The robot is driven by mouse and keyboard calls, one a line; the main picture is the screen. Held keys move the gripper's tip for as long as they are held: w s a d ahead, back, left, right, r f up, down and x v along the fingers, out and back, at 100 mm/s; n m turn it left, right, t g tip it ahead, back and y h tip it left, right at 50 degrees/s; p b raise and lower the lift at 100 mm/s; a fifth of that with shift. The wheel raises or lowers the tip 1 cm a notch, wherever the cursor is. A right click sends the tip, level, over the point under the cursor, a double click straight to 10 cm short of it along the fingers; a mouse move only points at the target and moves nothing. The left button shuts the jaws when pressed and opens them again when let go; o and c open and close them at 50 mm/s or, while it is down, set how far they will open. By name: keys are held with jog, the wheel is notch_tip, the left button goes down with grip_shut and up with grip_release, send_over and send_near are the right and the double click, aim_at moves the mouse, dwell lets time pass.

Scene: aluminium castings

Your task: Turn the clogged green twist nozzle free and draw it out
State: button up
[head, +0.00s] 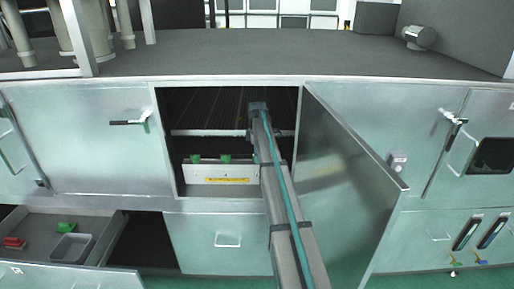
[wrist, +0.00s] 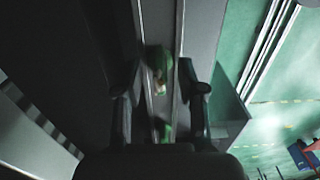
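In the head view two green nozzles stand on a pale bar inside the open cabinet, a left one (head: 196,158) and a right one (head: 225,158). The bar (head: 190,174) has a yellow label. In the wrist view one green nozzle (wrist: 158,62) with a pale tip lies between the two dark fingers of my gripper (wrist: 159,82), with gaps on both sides. A second green piece (wrist: 166,130) shows lower down. My gripper is open. In the head view my arm reaches into the cabinet and its fingers cannot be made out. Which nozzle is clogged does not show.
The cabinet door (head: 345,185) stands open at the right of my arm. A drawer (head: 104,252) at lower left is pulled out, holding a green piece (head: 66,228), a red piece (head: 14,242) and a grey tray (head: 88,240). The cabinet frame closely bounds the opening.

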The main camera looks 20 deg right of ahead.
jog(key=shift+f, duration=0.3)
grip_shut()
jog(key=n+p, duration=0.1)
jog(key=n, duration=0.3)
jog(key=shift+r+n, duration=0.1)
jog(key=shift+n, duration=1.1)
